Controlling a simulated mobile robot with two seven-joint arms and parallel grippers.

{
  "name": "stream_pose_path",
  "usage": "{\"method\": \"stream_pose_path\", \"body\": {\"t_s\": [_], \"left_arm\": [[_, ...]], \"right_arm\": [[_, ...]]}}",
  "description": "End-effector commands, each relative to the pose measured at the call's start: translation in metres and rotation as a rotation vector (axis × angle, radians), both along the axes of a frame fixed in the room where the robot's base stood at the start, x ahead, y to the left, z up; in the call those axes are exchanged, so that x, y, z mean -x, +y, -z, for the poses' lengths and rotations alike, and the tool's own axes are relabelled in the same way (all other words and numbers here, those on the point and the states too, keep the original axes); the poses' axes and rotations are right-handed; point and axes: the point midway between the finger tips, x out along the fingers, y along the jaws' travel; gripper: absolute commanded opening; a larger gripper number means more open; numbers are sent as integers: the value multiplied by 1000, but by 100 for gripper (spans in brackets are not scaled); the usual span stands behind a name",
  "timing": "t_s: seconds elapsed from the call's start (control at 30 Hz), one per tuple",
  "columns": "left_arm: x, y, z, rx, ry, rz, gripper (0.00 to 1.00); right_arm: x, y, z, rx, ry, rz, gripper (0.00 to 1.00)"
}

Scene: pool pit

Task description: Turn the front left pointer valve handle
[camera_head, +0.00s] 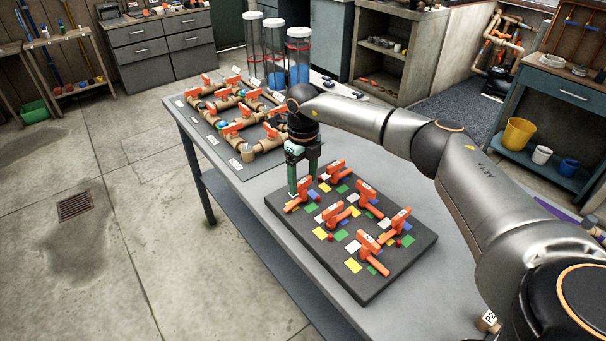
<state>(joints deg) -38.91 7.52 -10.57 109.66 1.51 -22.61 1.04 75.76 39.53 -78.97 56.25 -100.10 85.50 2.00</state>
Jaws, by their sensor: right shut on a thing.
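A dark board (350,286) on the grey table carries several orange pointer valve handles with coloured squares around them. My right gripper (303,188) points down at the board's left corner and is shut on the orange pointer handle (298,203) there. Its fingers partly hide that handle. Other orange handles stand behind it (336,171), in the middle (335,214), to the right (396,226) and at the near end (371,249). My left gripper is not in view.
A pipe rig with orange valves (233,128) and clear cylinders (298,60) stand at the table's far end. My right arm spans above the table's right side. The table strip left of the board is clear. Open concrete floor lies to the left.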

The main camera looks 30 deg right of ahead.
Motion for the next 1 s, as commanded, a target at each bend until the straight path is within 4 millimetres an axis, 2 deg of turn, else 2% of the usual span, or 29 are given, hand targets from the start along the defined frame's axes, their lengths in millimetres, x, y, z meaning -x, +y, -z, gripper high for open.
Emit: {"method": "stream_pose_path", "body": {"t_s": [0.3, 0.87, 0.9, 1.0], "left_arm": [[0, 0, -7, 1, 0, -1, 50], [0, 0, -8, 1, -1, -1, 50], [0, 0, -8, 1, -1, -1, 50], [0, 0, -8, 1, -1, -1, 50]], "right_arm": [[0, 0, -1, 2, 1, 137, 19], [0, 0, 0, 2, -1, 168, 19], [-1, 0, 0, 2, -1, 168, 76], [0, 0, 0, 2, -1, 168, 87]]}}
